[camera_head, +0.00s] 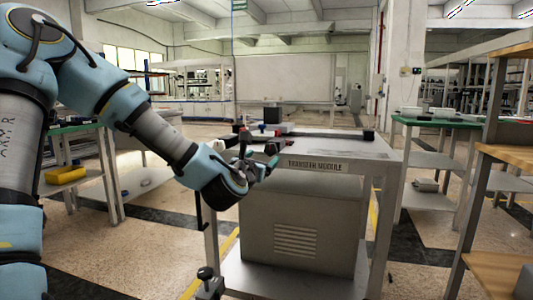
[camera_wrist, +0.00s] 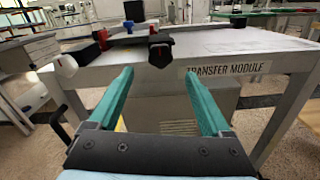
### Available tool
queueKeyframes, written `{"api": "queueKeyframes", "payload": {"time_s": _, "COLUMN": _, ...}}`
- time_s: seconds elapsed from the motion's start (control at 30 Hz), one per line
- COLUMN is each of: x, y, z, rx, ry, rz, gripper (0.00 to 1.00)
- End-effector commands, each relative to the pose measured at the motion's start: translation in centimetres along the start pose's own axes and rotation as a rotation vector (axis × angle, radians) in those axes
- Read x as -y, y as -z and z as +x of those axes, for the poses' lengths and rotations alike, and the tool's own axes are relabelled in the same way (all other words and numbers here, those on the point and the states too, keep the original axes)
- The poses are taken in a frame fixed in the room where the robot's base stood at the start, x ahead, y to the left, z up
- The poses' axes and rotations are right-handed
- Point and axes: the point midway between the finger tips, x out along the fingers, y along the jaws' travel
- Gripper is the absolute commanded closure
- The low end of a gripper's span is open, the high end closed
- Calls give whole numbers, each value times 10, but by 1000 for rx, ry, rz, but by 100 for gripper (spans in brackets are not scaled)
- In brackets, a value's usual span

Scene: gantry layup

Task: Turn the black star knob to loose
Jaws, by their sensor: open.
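My gripper (camera_wrist: 158,76) is open, its two green fingers apart with nothing between them. In the head view my gripper (camera_head: 264,156) is at the front left of the transfer module table (camera_head: 345,147). A dark, knob-like part (camera_wrist: 160,50) sits at the table's front edge in the wrist view. It shows ahead of the fingertips, between them in the picture, and apart from them. It looks like the black star knob, but its lobes and turn position are too small to tell. In the head view my gripper largely hides this area.
A red part (camera_wrist: 100,37), a blue part (camera_wrist: 129,26) and a black block (camera_wrist: 134,10) stand on the table behind. Another black knob (camera_head: 205,273) is low by the front left leg. The tabletop's right side is mostly clear. Shelving (camera_head: 500,150) stands at the right.

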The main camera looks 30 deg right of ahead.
Motion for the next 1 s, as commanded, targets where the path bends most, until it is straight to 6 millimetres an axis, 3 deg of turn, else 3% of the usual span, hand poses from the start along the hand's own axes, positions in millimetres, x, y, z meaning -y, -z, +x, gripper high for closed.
{"api": "queueKeyframes", "payload": {"time_s": 0.1, "x": -1, "y": -1, "z": -20, "rx": -2, "ry": 0, "rz": 1, "gripper": 17}}
{"api": "queueKeyframes", "payload": {"time_s": 0.3, "x": 0, "y": 0, "z": -37, "rx": -1, "ry": 1, "rz": -1, "gripper": 17}}
{"api": "queueKeyframes", "payload": {"time_s": 0.83, "x": 0, "y": 1, "z": -38, "rx": -3, "ry": 2, "rz": 7, "gripper": 17}}
{"api": "queueKeyframes", "payload": {"time_s": 0.93, "x": 2, "y": 13, "z": -39, "rx": -40, "ry": 26, "rz": 94, "gripper": 17}}
{"api": "queueKeyframes", "payload": {"time_s": 1.0, "x": 3, "y": 32, "z": -42, "rx": -98, "ry": 65, "rz": 232, "gripper": 17}}
